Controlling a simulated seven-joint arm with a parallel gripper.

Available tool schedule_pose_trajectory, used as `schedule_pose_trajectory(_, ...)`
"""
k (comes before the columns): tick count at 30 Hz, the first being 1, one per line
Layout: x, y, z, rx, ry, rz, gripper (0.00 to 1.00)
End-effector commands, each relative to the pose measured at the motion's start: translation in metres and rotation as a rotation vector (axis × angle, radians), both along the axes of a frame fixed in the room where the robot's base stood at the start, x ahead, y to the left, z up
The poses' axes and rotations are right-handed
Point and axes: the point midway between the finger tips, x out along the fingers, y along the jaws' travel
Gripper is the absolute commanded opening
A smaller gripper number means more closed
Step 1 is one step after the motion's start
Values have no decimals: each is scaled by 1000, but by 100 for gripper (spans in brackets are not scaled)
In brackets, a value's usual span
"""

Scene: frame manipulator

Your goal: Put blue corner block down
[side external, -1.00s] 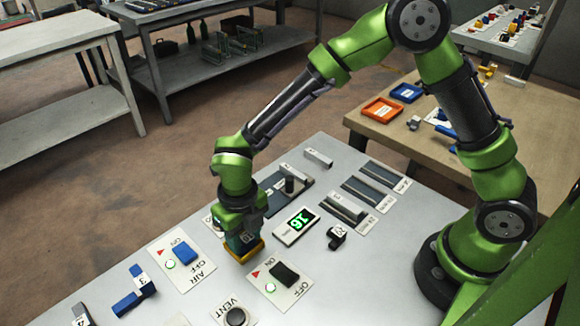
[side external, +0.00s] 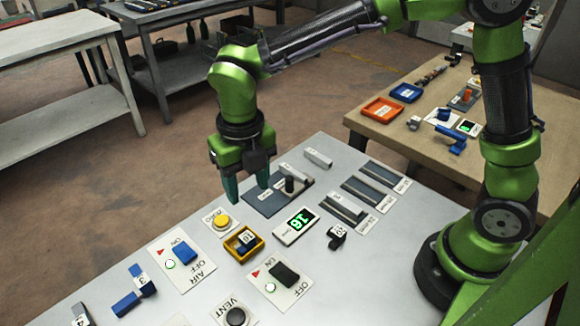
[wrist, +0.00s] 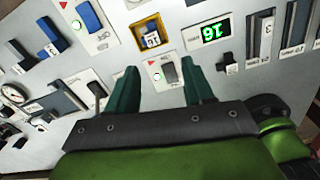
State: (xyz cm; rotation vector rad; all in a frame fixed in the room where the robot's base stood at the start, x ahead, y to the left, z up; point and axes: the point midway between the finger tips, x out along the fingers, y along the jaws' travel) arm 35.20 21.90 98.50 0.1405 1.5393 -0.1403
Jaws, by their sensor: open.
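A small dark blue block with a white number label (side external: 246,240) sits inside the yellow tray (side external: 259,252). The block (wrist: 151,40) and the tray (wrist: 137,30) also show in the wrist view. The block's exact shape is hard to make out. Another blue angled block (side external: 139,274), labelled 3, lies at the lower left with a blue bar (side external: 125,304) beside it. My gripper (side external: 246,193) is open and empty above the table, apart from the yellow tray. Its two green fingers (wrist: 160,82) are spread in the wrist view.
A yellow button (side external: 222,221), a blue air switch (side external: 184,253), a black switch (side external: 284,275) and a green-lit display (side external: 297,223) surround the tray. A black block labelled 20 (side external: 337,236) lies to the right. Grey slotted fixtures (side external: 345,208) stand further back.

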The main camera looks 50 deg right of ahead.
Motion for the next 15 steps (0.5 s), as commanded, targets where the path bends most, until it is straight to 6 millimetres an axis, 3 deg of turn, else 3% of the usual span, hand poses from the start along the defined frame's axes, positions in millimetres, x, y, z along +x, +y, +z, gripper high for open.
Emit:
schedule_pose_trajectory(8,-26,-76,49,122,-146,-1010,52)
schedule_pose_trajectory(15,-64,-137,78,440,-145,-1998,52)
